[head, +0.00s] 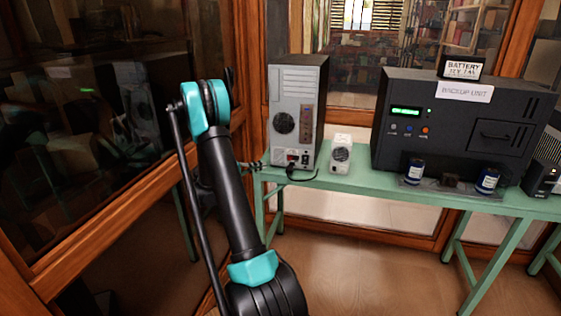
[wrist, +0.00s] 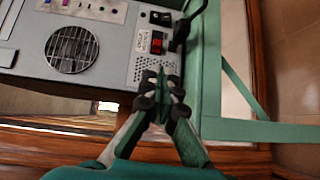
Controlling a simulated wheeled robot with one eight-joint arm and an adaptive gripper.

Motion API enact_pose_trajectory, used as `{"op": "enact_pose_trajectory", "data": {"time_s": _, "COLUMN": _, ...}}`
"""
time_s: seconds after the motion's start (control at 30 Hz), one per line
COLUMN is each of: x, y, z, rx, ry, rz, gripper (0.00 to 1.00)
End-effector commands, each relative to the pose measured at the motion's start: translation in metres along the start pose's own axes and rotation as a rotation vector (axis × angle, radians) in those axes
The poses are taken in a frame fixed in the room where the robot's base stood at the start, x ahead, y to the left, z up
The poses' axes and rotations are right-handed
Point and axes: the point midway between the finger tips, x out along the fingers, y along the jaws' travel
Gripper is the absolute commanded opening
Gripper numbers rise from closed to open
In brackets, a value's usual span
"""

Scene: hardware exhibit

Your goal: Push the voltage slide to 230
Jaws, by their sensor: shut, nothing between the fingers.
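A grey computer tower (head: 283,92) stands on the green table with its rear panel showing. Near the panel's lower end is a small red switch (head: 293,153), likely the voltage slide; it shows larger in the wrist view (wrist: 157,36), beside a small white label (wrist: 141,39). Its setting is too small to read. My gripper (head: 258,165) is at the tower's lower left in the head view. In the wrist view my gripper (wrist: 160,75) has its fingertips together and empty, just below the red switch in the picture. I cannot tell whether they touch the panel.
A black cable (head: 302,175) is plugged in near the red switch. The green table (head: 349,180) also bears a small white device (head: 341,154) and a large black backup unit (head: 455,135). A glass wall with a wooden frame (head: 120,255) stands close at left.

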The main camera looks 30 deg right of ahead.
Motion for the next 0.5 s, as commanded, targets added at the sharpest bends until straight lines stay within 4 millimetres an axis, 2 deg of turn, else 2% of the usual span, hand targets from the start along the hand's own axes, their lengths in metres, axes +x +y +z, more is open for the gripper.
{"op": "enact_pose_trajectory", "data": {"time_s": 0.27, "x": 0.01, "y": -0.003, "z": -0.007, "rx": -0.005, "ry": -0.022, "rz": 0.076, "gripper": 0.0}}
{"op": "enact_pose_trajectory", "data": {"time_s": 0.5, "x": 0.045, "y": -0.001, "z": -0.005, "rx": -0.005, "ry": -0.025, "rz": 0.075, "gripper": 0.0}}
